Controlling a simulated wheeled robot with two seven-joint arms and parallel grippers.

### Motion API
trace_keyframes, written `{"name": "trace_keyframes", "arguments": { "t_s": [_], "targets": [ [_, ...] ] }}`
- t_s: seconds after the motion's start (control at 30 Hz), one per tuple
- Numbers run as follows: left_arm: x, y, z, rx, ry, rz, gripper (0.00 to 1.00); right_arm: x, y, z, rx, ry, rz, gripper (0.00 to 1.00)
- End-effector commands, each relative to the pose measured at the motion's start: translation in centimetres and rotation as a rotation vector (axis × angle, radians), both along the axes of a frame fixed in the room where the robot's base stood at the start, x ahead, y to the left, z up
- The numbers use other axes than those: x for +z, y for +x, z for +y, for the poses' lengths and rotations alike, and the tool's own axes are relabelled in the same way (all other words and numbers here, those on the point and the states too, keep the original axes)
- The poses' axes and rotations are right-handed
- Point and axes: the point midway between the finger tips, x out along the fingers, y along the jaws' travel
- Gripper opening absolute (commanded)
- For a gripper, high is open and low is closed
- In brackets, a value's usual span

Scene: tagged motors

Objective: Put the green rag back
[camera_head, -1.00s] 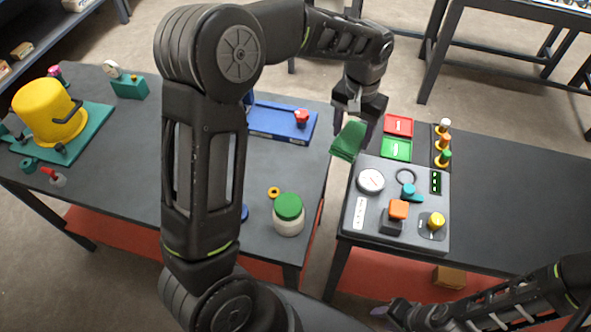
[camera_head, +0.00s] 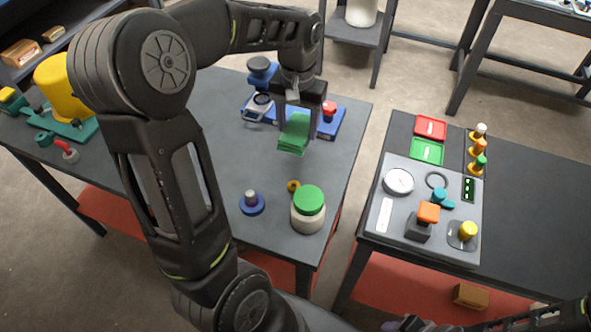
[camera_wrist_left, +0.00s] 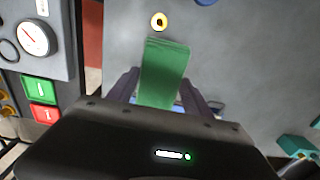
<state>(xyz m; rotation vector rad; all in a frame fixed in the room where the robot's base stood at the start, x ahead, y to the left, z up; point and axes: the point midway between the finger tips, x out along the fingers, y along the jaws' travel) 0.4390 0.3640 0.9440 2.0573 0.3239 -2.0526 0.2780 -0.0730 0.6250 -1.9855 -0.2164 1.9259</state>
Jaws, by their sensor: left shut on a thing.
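The green rag (camera_head: 294,134) is a folded cloth held in my left gripper (camera_head: 300,112). The gripper is shut on it, above the left table, in front of the blue tray (camera_head: 330,124). In the left wrist view the rag (camera_wrist_left: 164,72) sits between the two fingers of the gripper (camera_wrist_left: 160,88), with the grey table top below. Whether the rag touches the table cannot be told. Part of my right arm shows at the lower right of the head view; its fingertips (camera_head: 400,325) are at the bottom edge, mostly cut off.
A green-lidded jar (camera_head: 308,208), a yellow ring (camera_head: 293,186) and a blue-based peg (camera_head: 252,202) stand on the left table (camera_head: 225,150). A yellow motor (camera_head: 62,88) is at far left. A gap separates it from the right table (camera_head: 530,200) with the control panel (camera_head: 395,222).

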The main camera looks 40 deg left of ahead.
Motion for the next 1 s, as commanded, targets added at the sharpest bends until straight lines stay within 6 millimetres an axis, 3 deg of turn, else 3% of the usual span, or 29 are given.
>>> {"name": "trace_keyframes", "arguments": {
  "t_s": [0.37, 0.73, 1.0],
  "targets": [
    [-0.2, -0.4, 0.4, 0.008, 0.0, 0.001, 0.2, 0.0, 0.1, 0.0, 0.001, 0.001, -0.001, 0.36],
    [-5.6, -0.4, 0.3, 0.007, 0.0, 0.004, 0.2, 0.4, 0.1, 0.0, 0.001, 0.0, -0.001, 0.36],
    [-6.3, -0.3, 0.4, 0.008, 0.0, 0.0, 0.2, 0.4, 0.0, 0.0, 0.001, 0.0, -0.001, 0.36]
  ]
}}
